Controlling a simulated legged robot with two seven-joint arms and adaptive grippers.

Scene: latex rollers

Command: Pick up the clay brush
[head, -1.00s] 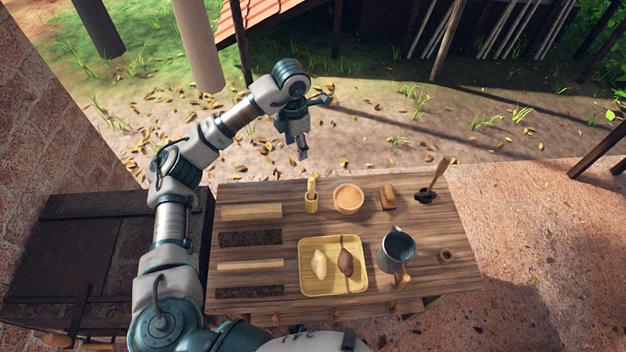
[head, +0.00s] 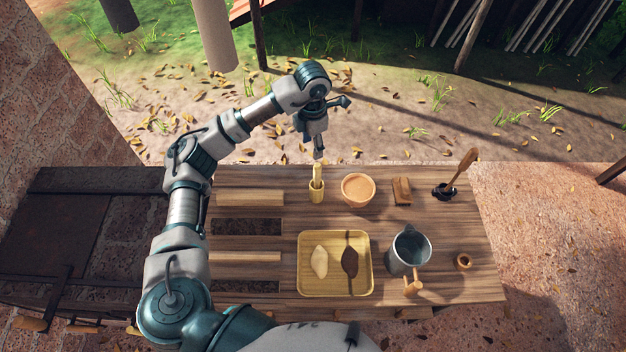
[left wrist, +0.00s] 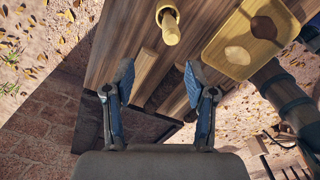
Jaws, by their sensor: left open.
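A pale yellow cup (head: 317,195) stands at the back of the wooden table, with a light handle (head: 316,175) sticking up out of it; this may be the clay brush, but its bristles are not visible. In the left wrist view, the handle (left wrist: 171,30) shows as a thick peg in the cup, beyond the fingertips. My left gripper (head: 319,153) hangs just above and behind the cup, pointing down; in the left wrist view the gripper (left wrist: 160,82) is open with nothing between its fingers. My right gripper is not in view.
To the cup's right stand an orange bowl (head: 358,190), a brown block (head: 401,190) and a wooden-handled tool (head: 461,170) in a dark holder. In front are a yellow tray (head: 310,286) with two lumps, a grey metal mug (head: 409,250) and a small ring (head: 463,261).

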